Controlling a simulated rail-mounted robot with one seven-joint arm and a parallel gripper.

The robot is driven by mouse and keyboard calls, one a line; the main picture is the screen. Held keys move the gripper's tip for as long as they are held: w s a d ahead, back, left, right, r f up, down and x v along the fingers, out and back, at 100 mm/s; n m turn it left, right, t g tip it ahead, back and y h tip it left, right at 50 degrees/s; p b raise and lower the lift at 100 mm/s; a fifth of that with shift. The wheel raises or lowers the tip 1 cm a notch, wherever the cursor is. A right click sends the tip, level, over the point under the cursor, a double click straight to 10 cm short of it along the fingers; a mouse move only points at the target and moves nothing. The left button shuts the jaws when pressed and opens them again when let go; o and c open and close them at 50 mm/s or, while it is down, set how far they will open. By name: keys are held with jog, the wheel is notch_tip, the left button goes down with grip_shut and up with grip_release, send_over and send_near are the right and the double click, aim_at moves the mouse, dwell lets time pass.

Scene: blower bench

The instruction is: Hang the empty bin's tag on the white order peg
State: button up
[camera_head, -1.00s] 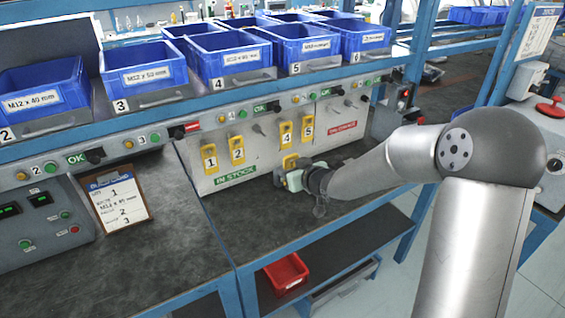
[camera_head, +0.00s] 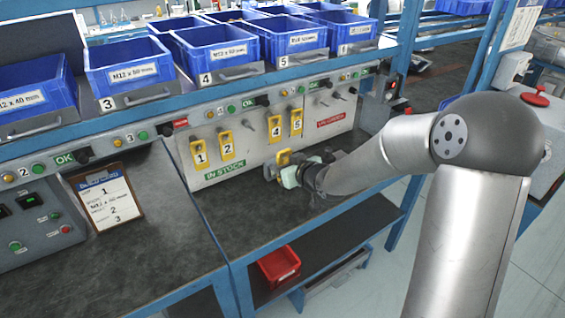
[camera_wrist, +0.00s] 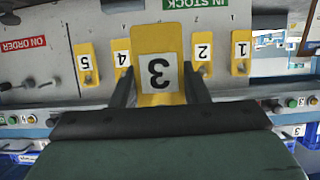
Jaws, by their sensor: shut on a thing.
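My gripper (camera_head: 290,174) is shut on the yellow tag numbered 3 (camera_wrist: 157,65). It holds the tag in front of the board, below tag 4 (camera_head: 275,129) in the head view; the tag also shows there (camera_head: 284,157). The wrist view is upside down, with the tag between the two fingers (camera_wrist: 158,92). Bare pegs (camera_head: 323,103) stand above the red label (camera_head: 331,119), which reads ON ORDER in the wrist view (camera_wrist: 24,43). I cannot tell which peg is white. Blue bin 3 (camera_head: 134,75) shows no contents.
Tags 1 (camera_head: 199,151), 2 (camera_head: 226,145) and 5 (camera_head: 296,121) hang on the board beside tag 4. The green IN STOCK label (camera_head: 225,170) is below them. A clipboard (camera_head: 106,198) leans at left. The dark bench top (camera_head: 150,240) is mostly clear.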

jog(key=s+d+p, duration=0.1)
jog(key=s+d, duration=0.2)
jog(key=s, duration=0.2)
dwell(0.8)
dwell(0.9)
